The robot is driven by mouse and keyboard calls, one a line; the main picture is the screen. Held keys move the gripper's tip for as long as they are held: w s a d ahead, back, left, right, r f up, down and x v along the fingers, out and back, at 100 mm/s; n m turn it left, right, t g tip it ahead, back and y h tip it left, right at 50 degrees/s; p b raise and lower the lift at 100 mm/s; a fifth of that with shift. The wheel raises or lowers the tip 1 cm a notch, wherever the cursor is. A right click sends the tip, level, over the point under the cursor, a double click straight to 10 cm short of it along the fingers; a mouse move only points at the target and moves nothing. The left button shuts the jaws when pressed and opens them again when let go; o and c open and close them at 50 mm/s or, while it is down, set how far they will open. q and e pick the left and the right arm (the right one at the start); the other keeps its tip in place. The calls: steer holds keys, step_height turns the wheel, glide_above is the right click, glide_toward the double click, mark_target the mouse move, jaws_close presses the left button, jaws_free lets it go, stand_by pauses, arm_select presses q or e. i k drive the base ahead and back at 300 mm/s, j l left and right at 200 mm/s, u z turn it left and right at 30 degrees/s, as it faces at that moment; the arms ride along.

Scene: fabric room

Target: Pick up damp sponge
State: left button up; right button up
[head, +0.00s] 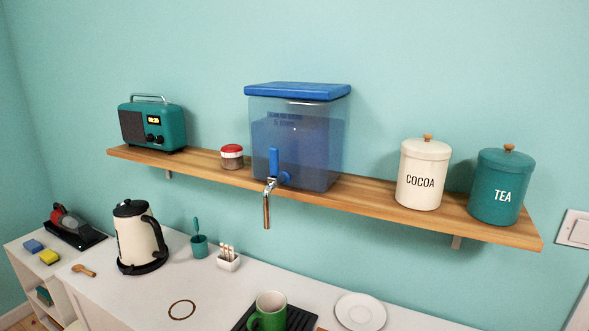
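A small blue sponge-like block (33,246) lies on the white counter at the far left. A small yellow sponge-like block (49,257) lies just to the right of it and nearer. Both are small in the head view, and I cannot tell which one is damp. Neither of my grippers shows in this view.
A dark tray (75,236) with a red and grey item stands behind the blocks. A wooden spoon (84,270) and a kettle (138,238) are to their right. A wall shelf (375,196) holds a water dispenser (297,145). A brown ring stain (182,310) marks the counter.

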mark_target(49, 258)
steer(key=u, duration=1.65)
